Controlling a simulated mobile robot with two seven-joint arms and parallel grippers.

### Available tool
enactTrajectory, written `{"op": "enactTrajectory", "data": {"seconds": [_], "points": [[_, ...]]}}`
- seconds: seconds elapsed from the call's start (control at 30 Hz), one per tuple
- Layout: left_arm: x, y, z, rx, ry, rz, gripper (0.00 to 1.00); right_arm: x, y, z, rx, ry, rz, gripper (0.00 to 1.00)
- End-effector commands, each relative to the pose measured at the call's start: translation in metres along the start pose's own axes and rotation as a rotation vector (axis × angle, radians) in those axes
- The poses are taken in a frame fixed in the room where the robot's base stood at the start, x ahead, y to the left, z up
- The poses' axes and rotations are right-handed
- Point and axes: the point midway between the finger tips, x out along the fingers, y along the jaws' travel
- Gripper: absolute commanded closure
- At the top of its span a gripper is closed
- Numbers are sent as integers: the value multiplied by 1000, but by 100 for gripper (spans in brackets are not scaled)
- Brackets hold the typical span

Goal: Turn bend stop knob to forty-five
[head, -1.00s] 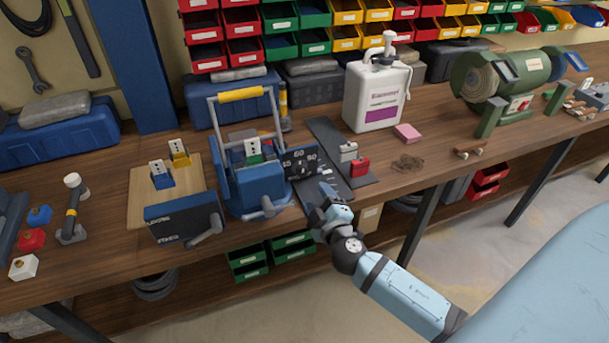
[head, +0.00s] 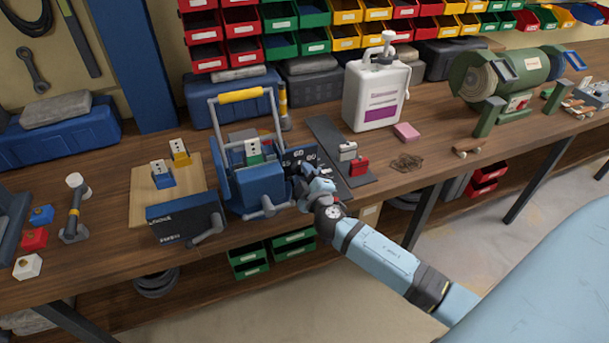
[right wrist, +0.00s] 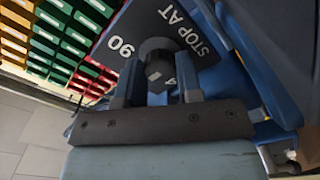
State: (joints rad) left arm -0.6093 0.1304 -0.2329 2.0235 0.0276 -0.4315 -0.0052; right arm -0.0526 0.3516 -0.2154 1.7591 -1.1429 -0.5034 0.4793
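The black dial panel (head: 300,157) stands on the right side of the blue bending machine (head: 245,187). In the right wrist view the panel (right wrist: 190,22) shows "STOP AT", a 90 and part of a 4. The dark round stop knob (right wrist: 158,52) is on it. My right gripper (head: 303,180) is at the panel, its fingers pointing at it. In the wrist view the right gripper (right wrist: 157,75) has its fingers apart, one on each side of the knob; I cannot tell whether they touch it. The pointer's exact setting is unclear. My left gripper is not in view.
A blue-black box with a crank (head: 185,222) stands left of the machine. A dark mat with a red padlock-like piece (head: 358,167) lies just right of the panel. A white jug (head: 377,95) stands behind. The bench's front edge lies under my right arm.

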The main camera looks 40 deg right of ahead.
Motion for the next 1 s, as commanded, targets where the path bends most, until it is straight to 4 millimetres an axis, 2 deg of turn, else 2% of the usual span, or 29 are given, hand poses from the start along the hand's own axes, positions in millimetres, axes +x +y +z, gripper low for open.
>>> {"op": "enactTrajectory", "data": {"seconds": [0.03,0.1,0.47,0.67,1.0], "points": [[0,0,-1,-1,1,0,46,0,0,0,0,0,0,80],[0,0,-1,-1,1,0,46,0,0,0,0,0,0,91],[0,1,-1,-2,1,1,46,0,0,0,-55,0,0,90],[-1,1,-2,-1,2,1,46,0,1,0,-176,1,0,90],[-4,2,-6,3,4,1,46,0,2,-1,-488,1,0,90]]}}
